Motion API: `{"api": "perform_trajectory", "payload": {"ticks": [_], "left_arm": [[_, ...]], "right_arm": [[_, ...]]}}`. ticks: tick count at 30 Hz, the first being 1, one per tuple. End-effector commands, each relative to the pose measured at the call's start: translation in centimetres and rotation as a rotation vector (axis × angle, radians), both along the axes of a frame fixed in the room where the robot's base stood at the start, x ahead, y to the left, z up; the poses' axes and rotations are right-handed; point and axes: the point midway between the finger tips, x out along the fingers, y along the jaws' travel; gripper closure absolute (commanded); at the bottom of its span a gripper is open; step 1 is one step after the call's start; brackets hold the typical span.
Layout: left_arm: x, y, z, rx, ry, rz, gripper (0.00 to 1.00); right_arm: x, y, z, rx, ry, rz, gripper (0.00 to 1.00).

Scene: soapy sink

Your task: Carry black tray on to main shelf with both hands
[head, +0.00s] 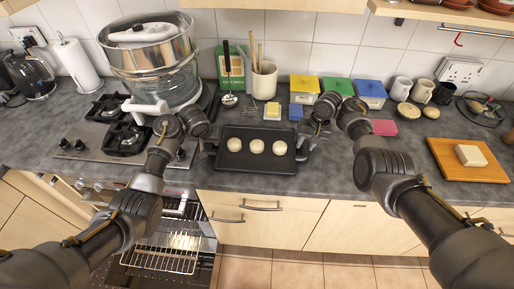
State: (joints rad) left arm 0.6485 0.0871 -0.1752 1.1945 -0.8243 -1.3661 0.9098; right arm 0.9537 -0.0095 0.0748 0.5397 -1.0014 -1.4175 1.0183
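The black tray (255,165) is on the grey worktop near its front edge, with three round pale buns or dough balls (256,146) in a row on it. My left gripper (211,147) is at the tray's left end and my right gripper (307,146) is at its right end. Both look close to the tray's end handles, but the fingers are too small and dark to show whether they are closed on them. A wire shelf (172,252) shows in the open oven below the worktop at the lower left. Wooden wall shelves (285,5) run along the top.
A hob (120,140) carrying a large steel-and-glass pot (155,70) is left of the tray. Behind the tray stand a utensil crock (263,82) and coloured boxes (305,86). A wooden board (466,170) with a pale block lies at the right.

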Motion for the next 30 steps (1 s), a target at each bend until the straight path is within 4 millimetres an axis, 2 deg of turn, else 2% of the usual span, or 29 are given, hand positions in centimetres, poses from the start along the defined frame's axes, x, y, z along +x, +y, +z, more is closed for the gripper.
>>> {"api": "perform_trajectory", "payload": {"ticks": [7, 15, 30], "left_arm": [[0.02, 0.03, 0.00, 0.000, 0.000, 0.000, 0.67], [0.03, 0.03, 0.02, 0.001, 0.000, 0.000, 1.00], [0.08, 0.05, 0.77, 0.001, -0.002, 0.000, 1.00]], "right_arm": [[0.00, 0.02, -0.03, 0.000, 0.000, 0.000, 0.67], [0.00, 0.02, -0.01, 0.000, 0.000, 0.000, 1.00], [0.06, -0.02, 0.73, 0.000, -0.002, -0.001, 1.00]]}}
